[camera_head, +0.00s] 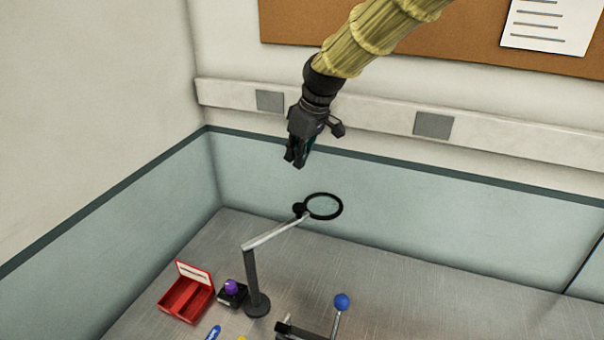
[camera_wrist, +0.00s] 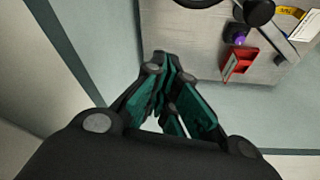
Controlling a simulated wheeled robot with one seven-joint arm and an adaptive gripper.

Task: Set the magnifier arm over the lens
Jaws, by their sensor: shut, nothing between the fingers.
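The magnifier arm (camera_head: 275,233) is a light grey bar on a black upright post (camera_head: 255,282), with a round black ring (camera_head: 340,214) at its far end. The bar points toward the back right, and the ring is over the bench. I cannot tell which item is the separate lens.
A red open box (camera_head: 187,296) and a black block with a purple knob (camera_head: 231,287) stand left of the post. A blue-balled lever (camera_head: 341,302) stands at front right. Wall panels close off the back and left. The right side of the bench (camera_head: 440,300) is clear.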

